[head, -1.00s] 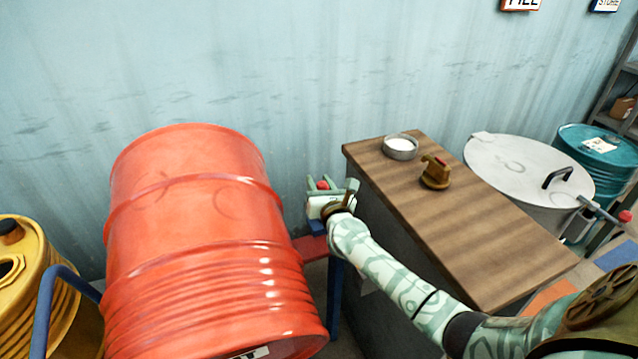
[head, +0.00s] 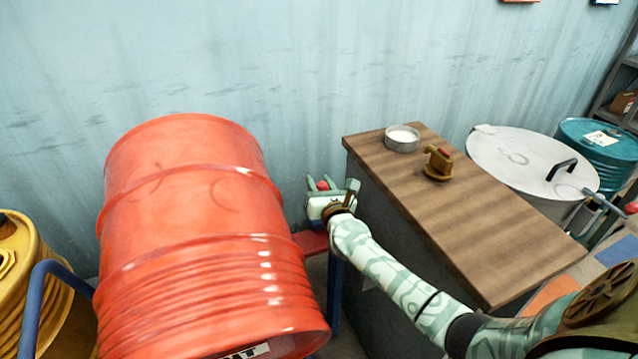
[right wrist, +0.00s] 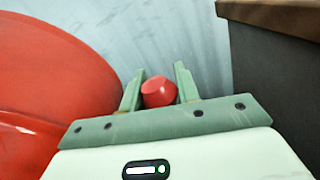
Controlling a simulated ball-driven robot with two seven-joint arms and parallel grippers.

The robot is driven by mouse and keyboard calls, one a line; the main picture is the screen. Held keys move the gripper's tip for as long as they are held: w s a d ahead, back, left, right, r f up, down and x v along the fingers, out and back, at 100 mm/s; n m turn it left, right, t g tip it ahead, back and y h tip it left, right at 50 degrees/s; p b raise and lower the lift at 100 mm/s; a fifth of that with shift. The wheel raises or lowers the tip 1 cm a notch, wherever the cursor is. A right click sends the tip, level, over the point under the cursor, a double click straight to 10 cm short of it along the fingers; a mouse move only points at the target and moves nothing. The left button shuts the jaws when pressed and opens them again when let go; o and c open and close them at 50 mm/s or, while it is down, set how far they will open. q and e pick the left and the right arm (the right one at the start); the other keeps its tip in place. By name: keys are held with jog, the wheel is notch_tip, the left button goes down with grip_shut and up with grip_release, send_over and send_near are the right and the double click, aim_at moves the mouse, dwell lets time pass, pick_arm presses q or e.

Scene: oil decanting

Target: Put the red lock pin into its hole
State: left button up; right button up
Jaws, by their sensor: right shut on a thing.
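My right gripper (head: 331,187) is between the large red drum and the wooden-topped cabinet, above a red and blue stand. It is shut on the red lock pin (head: 322,185). In the right wrist view the pin's round red head (right wrist: 158,93) sits between the two green fingers (right wrist: 159,88). The rest of the pin is hidden, and I cannot see its hole or tell whether the pin is in it. The red drum (head: 190,220) lies tilted on the stand. My left gripper is not in view.
The stand's red bar (head: 311,242) is below the gripper. The wooden top (head: 440,220) holds a metal dish (head: 402,139) and a brass-coloured fitting (head: 438,163). A lidded grey vat (head: 515,160) and a teal drum (head: 600,150) are at right, a yellow drum (head: 35,290) at left.

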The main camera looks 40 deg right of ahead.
pick_arm(q)
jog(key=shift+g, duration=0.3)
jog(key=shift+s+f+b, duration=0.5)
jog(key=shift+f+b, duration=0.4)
jog(key=shift+b, duration=0.1)
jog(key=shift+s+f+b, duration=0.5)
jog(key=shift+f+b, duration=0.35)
jog(key=shift+b, duration=0.15)
pick_arm(e)
jog(key=shift+f, duration=2.5)
jog(key=o, duration=1.1)
pick_arm(q)
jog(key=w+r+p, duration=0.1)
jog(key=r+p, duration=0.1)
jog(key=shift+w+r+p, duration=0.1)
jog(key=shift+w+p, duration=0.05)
jog(key=shift+p, duration=0.2)
pick_arm(e)
jog(key=v, duration=1.6)
jog(key=shift+s+a, duration=0.1)
jog(key=shift+s, duration=0.05)
jog(key=shift+s, duration=0.1)
